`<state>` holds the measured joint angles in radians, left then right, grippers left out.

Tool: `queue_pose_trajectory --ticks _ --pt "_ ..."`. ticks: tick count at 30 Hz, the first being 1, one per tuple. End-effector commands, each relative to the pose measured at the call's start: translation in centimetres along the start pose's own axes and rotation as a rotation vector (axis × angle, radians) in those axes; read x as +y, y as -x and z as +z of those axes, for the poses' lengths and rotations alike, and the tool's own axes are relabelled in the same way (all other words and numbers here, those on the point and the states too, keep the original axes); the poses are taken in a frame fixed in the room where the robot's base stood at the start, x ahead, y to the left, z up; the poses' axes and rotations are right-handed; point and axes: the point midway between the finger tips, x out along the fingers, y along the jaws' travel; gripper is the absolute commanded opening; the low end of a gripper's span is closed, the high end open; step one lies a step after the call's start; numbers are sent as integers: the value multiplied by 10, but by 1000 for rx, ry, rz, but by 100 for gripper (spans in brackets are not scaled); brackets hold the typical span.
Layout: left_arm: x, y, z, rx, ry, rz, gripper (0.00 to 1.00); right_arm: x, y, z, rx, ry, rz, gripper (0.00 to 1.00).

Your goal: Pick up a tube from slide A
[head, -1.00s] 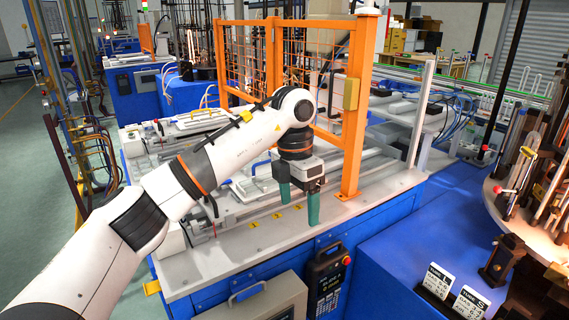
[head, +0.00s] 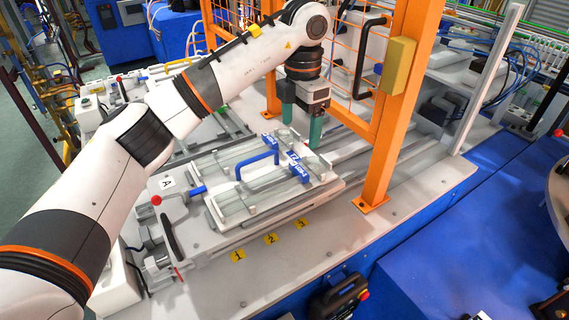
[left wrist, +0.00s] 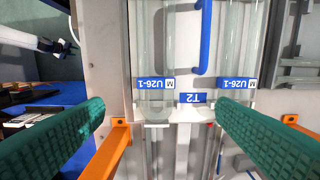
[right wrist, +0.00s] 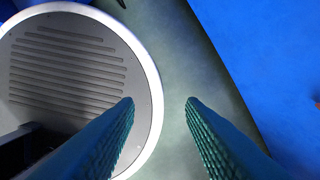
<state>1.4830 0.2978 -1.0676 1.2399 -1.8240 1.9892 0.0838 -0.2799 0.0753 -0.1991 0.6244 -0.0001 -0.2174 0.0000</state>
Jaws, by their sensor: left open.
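Slide A (head: 167,183), marked with a white A plate, lies on the white bench and bears clear tubes (head: 268,195) with blue labels. In the left wrist view two clear tubes (left wrist: 155,50) (left wrist: 234,50) run lengthwise with U26-1 labels, either side of a blue handle (left wrist: 203,40) and a T2 plate (left wrist: 193,98). My left gripper (head: 301,132) is open and empty, fingers pointing down at the slide's far right end. In its wrist view the fingers (left wrist: 161,104) appear either side of the left tube's end. My right gripper (right wrist: 160,100) is open and empty, away from the slide.
An orange post (head: 392,110) and orange mesh guard stand close to the right of my left gripper. A blue surface (head: 440,265) lies to the right.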

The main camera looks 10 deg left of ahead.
Motion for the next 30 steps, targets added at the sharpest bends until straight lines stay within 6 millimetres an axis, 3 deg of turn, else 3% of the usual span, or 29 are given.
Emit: queue_pose_trajectory --ticks 3,7,11,14,19,24,30 --pt "0 -21 1 -4 1 4 80 0 13 -28 44 3 0 36" --pt "0 -41 1 -3 1 4 80 0 21 -40 62 4 1 36" --pt "0 -53 1 -1 2 2 80 0 23 -35 54 5 0 36" --pt "1 -58 2 -1 1 3 80 -3 27 -20 33 5 -3 36" --pt "5 -80 4 -3 1 5 80 -5 45 0 6 5 -5 36" --pt "5 -102 4 -2 0 3 80 -4 50 -4 13 4 -3 36" --pt "4 -107 4 1 0 0 80 4 50 -17 33 2 6 36"
